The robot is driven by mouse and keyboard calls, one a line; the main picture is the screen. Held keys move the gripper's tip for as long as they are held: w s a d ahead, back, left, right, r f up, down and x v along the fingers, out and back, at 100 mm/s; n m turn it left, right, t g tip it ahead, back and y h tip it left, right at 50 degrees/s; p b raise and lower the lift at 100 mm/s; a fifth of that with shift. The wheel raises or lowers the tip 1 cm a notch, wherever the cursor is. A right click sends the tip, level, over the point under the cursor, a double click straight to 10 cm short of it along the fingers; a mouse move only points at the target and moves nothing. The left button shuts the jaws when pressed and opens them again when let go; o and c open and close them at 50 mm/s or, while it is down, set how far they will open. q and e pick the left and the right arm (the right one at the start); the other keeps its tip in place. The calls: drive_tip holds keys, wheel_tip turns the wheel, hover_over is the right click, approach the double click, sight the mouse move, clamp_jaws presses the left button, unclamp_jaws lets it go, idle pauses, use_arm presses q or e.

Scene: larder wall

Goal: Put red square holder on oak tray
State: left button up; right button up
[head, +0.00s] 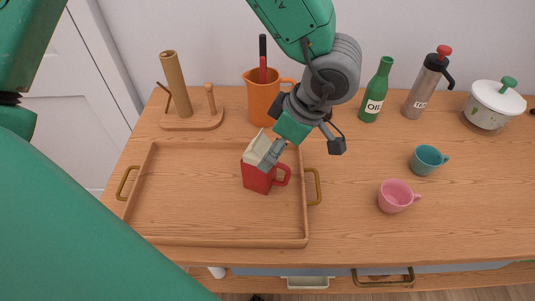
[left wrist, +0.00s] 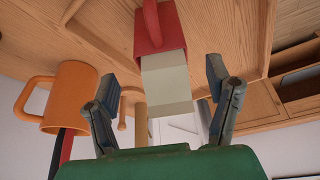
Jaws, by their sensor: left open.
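The red square holder (head: 257,179), a mug-like block with a side handle, is upright inside the right part of the oak tray (head: 222,242). It seems to rest on the tray floor. A cream block (head: 255,147) sticks up from its top. My left gripper (head: 300,152) is open just above and behind the holder. In the left wrist view, its fingers (left wrist: 162,85) stand apart either side of the cream block (left wrist: 166,85), with the red holder (left wrist: 158,30) beyond them. Nothing is gripped. My right gripper is not in view.
An orange jug (head: 263,101) with a red-handled tool stands behind the tray. A wooden stand (head: 190,121) is at back left. To the right are a pink cup (head: 395,197), teal cup (head: 426,160), green bottle (head: 375,92), steel flask (head: 424,90) and white pot (head: 492,104). The tray's left part is clear.

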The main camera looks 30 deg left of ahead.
use_arm(q)
drive_tip(key=v, duration=0.4)
drive_tip(key=shift+a+r, duration=0.1)
drive_tip(key=shift+r, duration=0.9)
drive_tip(key=shift+w+d, duration=0.1)
drive_tip(key=shift+d, duration=0.3)
